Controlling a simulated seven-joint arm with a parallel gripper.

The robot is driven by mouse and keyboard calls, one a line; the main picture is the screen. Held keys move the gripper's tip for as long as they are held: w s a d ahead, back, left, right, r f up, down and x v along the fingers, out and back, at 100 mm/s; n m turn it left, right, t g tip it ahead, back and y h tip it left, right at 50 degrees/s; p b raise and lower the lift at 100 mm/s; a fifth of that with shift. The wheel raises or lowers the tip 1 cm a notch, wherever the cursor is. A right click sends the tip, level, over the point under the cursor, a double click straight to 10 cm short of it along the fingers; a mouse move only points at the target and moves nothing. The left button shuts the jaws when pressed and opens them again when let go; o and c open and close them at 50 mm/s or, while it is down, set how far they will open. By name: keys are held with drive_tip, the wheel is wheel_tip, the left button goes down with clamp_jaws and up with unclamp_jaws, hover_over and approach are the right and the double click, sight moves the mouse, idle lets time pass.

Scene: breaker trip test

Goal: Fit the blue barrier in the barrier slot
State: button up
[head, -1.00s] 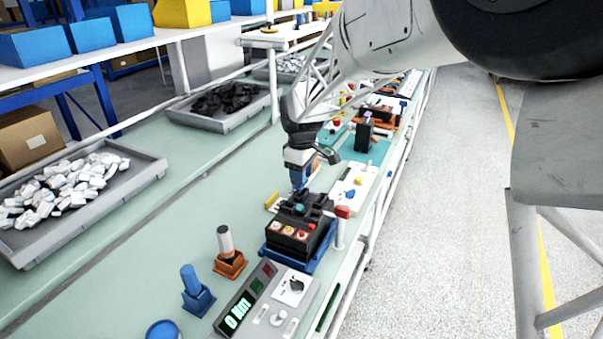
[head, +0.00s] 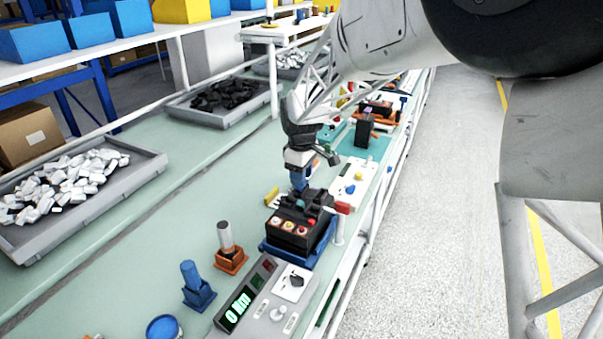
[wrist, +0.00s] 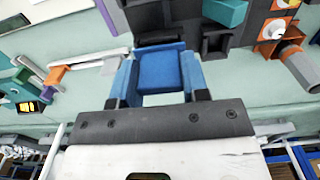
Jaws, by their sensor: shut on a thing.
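The blue barrier (wrist: 158,72) is a flat blue piece held between the two blue fingers of my gripper (wrist: 160,82) in the wrist view. In the head view my gripper (head: 299,180) points down at the back of the black breaker unit (head: 300,220), with the barrier mostly hidden there. The black unit carries red, white and orange round terminals and sits in a blue holder (head: 288,256). In the wrist view, dark parts of the unit (wrist: 160,38) lie just beyond the barrier's edge. I cannot tell whether the barrier is in the slot.
A red-topped white post (head: 340,222) stands close right of the unit. A grey panel with a green display (head: 238,306) is in front. Orange (head: 230,260) and blue (head: 199,295) holders with handles stand left.

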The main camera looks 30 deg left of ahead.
drive_tip(key=shift+f, duration=0.4)
drive_tip(key=o, duration=1)
drive_tip(key=shift+r, duration=3.9)
